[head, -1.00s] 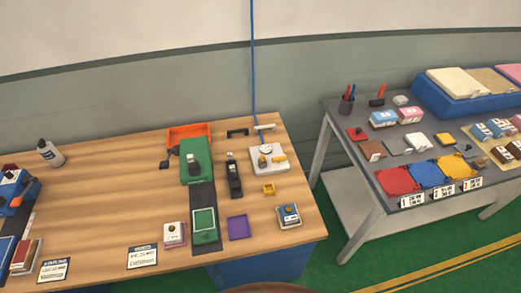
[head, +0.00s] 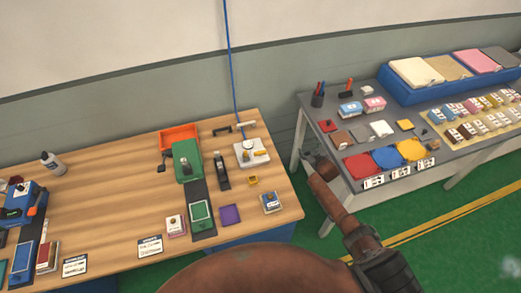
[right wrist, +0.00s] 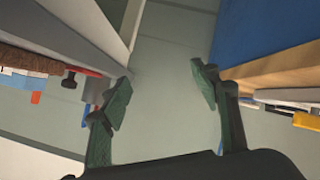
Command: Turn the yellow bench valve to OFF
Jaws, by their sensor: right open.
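The yellow bench valve (head: 261,153) is a small yellow lever on a white base plate (head: 245,160) at the back right of the wooden bench. A blue hose runs up the wall from behind it. Its label is too small to read. My right gripper (head: 314,158) is open and empty, to the right of the valve and apart from it, by the gap between the two tables. In the right wrist view its two fingers (right wrist: 160,92) stand wide apart with nothing between them. A yellow piece (right wrist: 306,120) shows at that view's right edge; I cannot tell if it is the valve. My left gripper is out of view.
The grey table (head: 345,138) on the right carries coloured trays and boxes.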

